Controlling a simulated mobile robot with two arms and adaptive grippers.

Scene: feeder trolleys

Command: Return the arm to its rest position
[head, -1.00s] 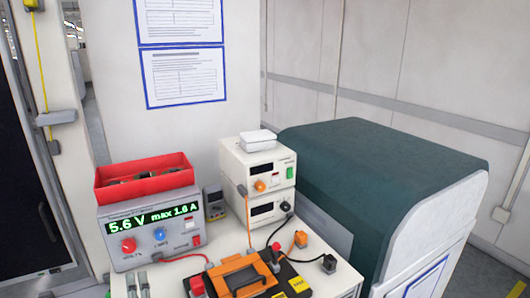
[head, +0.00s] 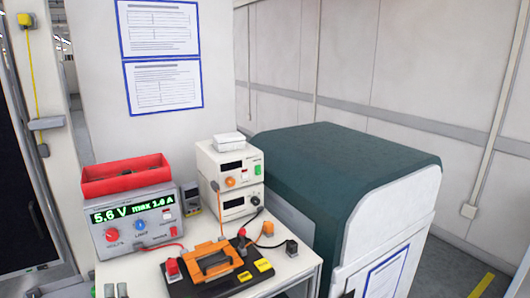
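Two grey fingertips of what looks like my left gripper (head: 115,291) show at the bottom left edge of the head view, in front of the grey power supply. A narrow gap lies between them and I see nothing held there. The rest of that gripper and its arm is cut off below the frame. My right gripper and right arm are not in view.
A white table (head: 285,280) carries the power supply (head: 160,232) with a red bin (head: 125,178), a multimeter (head: 190,198), stacked white instruments (head: 228,182) and a black battery with an orange handle (head: 212,262). A green-topped cabinet (head: 345,175) stands right. Floor at lower right is clear.

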